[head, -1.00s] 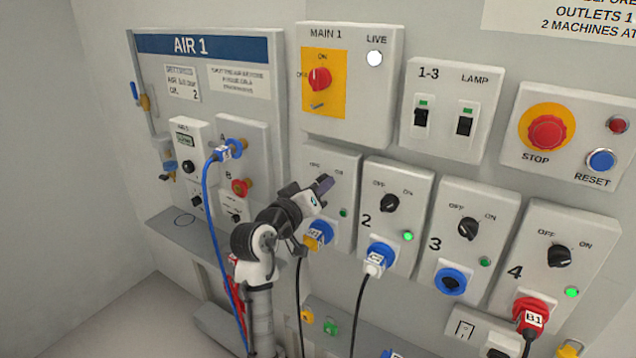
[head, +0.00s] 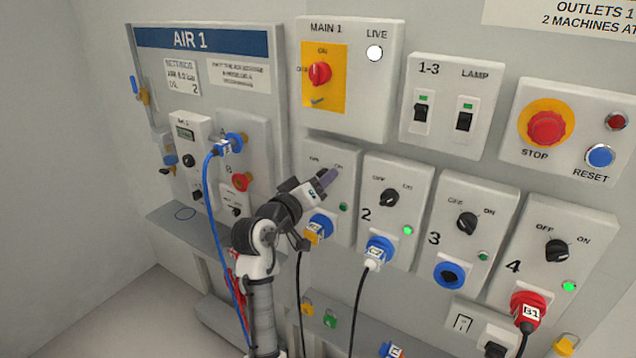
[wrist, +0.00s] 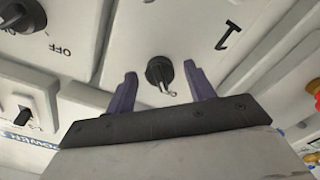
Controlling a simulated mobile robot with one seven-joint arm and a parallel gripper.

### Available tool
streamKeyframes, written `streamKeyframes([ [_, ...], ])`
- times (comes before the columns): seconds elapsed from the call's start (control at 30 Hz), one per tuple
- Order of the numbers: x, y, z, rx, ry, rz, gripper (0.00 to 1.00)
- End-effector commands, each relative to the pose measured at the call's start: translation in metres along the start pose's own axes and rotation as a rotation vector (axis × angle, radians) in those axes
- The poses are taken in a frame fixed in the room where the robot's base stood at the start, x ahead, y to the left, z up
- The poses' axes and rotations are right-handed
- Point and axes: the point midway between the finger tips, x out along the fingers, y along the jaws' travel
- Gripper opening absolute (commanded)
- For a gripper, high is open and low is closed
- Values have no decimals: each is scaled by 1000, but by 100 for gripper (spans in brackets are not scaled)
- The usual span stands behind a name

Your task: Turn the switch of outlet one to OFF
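The outlet one panel (head: 346,160) carries OFF and ON labels, a dim green lamp (head: 343,207) and a blue socket (head: 322,222) with a yellow-tagged plug in it. My gripper (head: 327,179) is in front of this panel and hides its switch in the head view. In the wrist view, the black rotary switch (wrist: 158,73) shows beside a "1" marking. The two purple fingers of my gripper (wrist: 161,69) are open, one on each side of the switch, with gaps visible. I cannot tell which label the switch points at.
Outlet two's switch (head: 389,197) is close on the right, with a bright green lamp and a plugged cable. Outlets three and four stand further right. The MAIN 1 box (head: 352,105) is above. A blue hose (head: 213,210) hangs left of my arm.

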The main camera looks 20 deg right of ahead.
Motion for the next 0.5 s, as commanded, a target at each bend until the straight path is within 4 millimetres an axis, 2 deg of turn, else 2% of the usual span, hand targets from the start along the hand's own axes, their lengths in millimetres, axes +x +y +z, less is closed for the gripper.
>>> streamKeyframes([
  [0.27, -5, -1, 0, 1, 1, 0, 54],
  [0.37, -17, -2, 1, 2, 3, 0, 54],
  [0.5, -47, -3, 2, 3, 5, -1, 54],
])
